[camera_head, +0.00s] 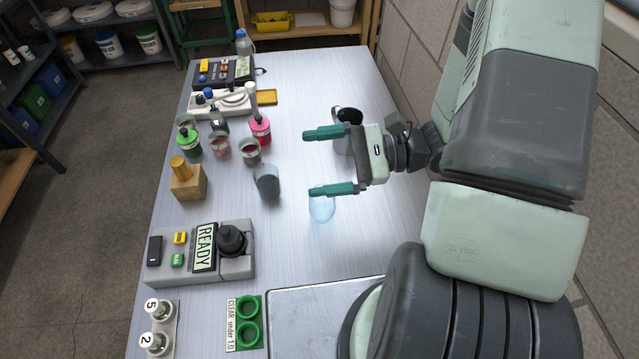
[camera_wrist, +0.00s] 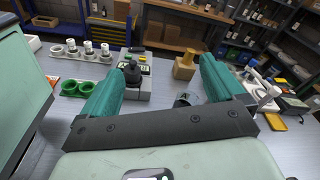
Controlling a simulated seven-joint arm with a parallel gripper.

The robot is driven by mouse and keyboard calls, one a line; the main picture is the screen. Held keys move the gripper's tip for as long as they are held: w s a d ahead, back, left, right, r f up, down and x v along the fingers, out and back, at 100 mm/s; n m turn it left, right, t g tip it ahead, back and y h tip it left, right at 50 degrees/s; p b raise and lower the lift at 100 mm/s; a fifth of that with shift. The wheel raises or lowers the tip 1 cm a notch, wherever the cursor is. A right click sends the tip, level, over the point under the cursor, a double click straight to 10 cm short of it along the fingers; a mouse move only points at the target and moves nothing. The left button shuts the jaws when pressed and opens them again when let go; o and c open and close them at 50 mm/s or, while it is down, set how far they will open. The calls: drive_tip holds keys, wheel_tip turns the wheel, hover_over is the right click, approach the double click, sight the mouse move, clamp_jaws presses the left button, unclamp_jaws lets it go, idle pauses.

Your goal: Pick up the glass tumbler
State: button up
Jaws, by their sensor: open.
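A clear, pale blue glass tumbler (camera_head: 321,208) stands on the table; the lower finger of my gripper covers part of its rim in the head view. I cannot make it out in the wrist view. A smoky grey glass (camera_head: 267,183) stands to its left; it also shows beyond my fingers in the wrist view (camera_wrist: 186,99). My gripper (camera_head: 310,163) is open and empty, reaching left over the table with its fingers wide apart. It also shows in the wrist view (camera_wrist: 160,80). Whether a finger touches the tumbler cannot be told.
A grey metal cup (camera_head: 345,140) stands by the upper finger. Several jars, including a red-capped one (camera_head: 260,131), and a wooden block (camera_head: 188,184) are left. A READY device (camera_head: 225,262), green rings (camera_head: 247,320) and a metal plate (camera_head: 300,310) lie nearer. Bare table surrounds the tumbler's front.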

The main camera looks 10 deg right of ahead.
sight(332, 210)
drive_tip(key=f+m+t+h, duration=0.1)
drive_tip(key=f+m+t, duration=0.3)
drive_tip(key=f, duration=0.1)
drive_tip(key=d+f+m+t+h, duration=0.1)
drive_tip(key=f+m+t+h, duration=0.1)
drive_tip(key=f+m+t, duration=0.2)
drive_tip(key=d+f+m+t+h, duration=0.1)
drive_tip(key=f+m+t+h, duration=0.1)
drive_tip(key=f+m+t, duration=0.3)
drive_tip(key=shift+w+d+f+m, duration=0.15)
drive_tip(key=shift+f+m, duration=0.1)
drive_tip(key=shift+f, duration=0.65)
drive_tip(key=shift+w+d+f+m, duration=0.1)
drive_tip(key=shift+f+m, duration=0.15)
drive_tip(key=shift+f, duration=0.6)
drive_tip(key=shift+x, duration=2.45)
